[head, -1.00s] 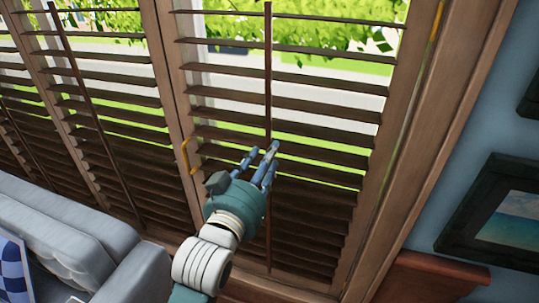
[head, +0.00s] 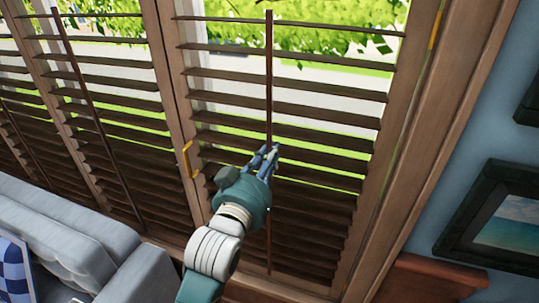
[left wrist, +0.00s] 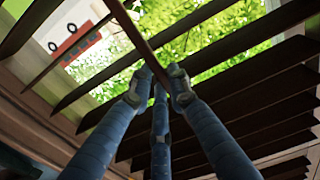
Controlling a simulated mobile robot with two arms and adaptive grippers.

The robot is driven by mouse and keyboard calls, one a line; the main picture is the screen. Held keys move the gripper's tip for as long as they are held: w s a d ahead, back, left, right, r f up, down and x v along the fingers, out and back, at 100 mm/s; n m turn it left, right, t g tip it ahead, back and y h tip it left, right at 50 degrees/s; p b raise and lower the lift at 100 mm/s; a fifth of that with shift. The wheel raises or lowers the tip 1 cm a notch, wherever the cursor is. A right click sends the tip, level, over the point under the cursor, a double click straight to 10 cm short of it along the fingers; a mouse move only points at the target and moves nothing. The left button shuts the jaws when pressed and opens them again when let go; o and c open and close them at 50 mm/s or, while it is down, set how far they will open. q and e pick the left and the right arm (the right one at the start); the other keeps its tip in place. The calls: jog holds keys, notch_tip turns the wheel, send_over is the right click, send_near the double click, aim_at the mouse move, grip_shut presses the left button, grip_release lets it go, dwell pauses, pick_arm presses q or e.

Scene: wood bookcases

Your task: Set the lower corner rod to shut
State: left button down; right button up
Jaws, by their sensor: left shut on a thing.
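The corner rod (head: 269,85) is a thin dark upright bar on the front of the slats of the right-hand shutter panel. The slats (head: 290,87) are tilted with gaps, and light and greenery show between them in the upper part. My left gripper (head: 268,153) is shut on the rod at about its mid-height, with blue fingers around it. In the left wrist view the fingertips (left wrist: 158,82) meet at the rod (left wrist: 138,38), which runs up past the slats (left wrist: 245,85). The gripper hides a piece of the rod in the head view. My right gripper is not in view.
Another shutter panel with its own rod (head: 85,95) stands to the left. A grey sofa (head: 70,235) is at the lower left. A framed picture (head: 505,215) hangs on the blue wall at right. Yellow hinges (head: 187,160) sit on the window frame.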

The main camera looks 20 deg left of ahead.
pick_arm(q)
jog(key=r+p, duration=0.2)
jog(key=w+r+p, duration=0.1)
jog(key=r+p, duration=0.1)
jog(key=shift+w+r, duration=0.15)
jog(key=shift+r, duration=0.25)
jog(key=c, duration=1.8)
grip_release()
jog(key=shift+o, duration=0.8)
jog(key=shift+f, duration=0.1)
send_near(271, 137)
jog(key=w, duration=0.3)
jog(key=shift+w, duration=0.1)
